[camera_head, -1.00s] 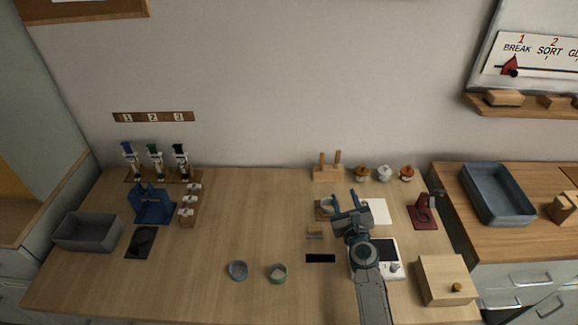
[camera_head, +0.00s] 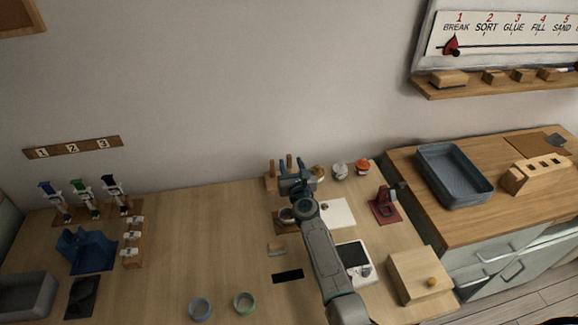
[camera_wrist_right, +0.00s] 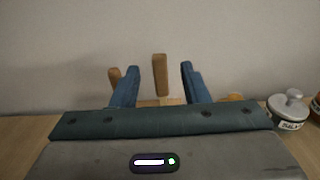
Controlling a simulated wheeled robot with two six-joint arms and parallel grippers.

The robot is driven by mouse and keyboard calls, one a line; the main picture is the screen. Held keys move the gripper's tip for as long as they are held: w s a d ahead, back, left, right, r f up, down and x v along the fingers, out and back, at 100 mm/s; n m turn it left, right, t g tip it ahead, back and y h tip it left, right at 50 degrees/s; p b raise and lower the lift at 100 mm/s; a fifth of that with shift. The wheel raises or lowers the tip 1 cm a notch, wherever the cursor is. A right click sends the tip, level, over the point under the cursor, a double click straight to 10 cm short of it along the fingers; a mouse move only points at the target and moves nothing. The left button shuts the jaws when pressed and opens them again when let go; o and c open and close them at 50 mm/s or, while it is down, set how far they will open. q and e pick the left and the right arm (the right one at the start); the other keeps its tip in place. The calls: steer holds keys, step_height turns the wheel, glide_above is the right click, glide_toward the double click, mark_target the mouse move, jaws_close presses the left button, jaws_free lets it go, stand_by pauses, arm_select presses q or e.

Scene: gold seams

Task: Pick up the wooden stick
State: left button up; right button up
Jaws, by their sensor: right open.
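Upright wooden sticks stand in a wooden holder (camera_head: 270,184) at the back of the table, by the wall. One wooden stick (camera_head: 289,162) shows just beyond my right gripper (camera_head: 293,178) in the head view. In the right wrist view a wooden stick (camera_wrist_right: 160,74) stands upright in the gap between the blue fingers of my right gripper (camera_wrist_right: 159,78), touching neither. Another wooden stick (camera_wrist_right: 115,76) is partly hidden behind the left finger. The right gripper is open and empty. Which stick is meant cannot be told. My left gripper is not in view.
Small lidded jars (camera_head: 339,171) stand right of the holder; one jar (camera_wrist_right: 288,108) shows at the right in the wrist view. A white pad (camera_head: 337,212), a scale (camera_head: 354,255) and a dark red stand (camera_head: 385,205) lie further right.

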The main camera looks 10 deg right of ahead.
mark_target(290, 160)
steer(key=w+b, duration=0.1)
steer(key=w, duration=0.2)
steer(key=shift+w+f, duration=0.1)
steer(key=shift+w, duration=0.35)
steer(key=shift+s, duration=0.15)
steer(key=shift+c, duration=0.9)
jaws_close()
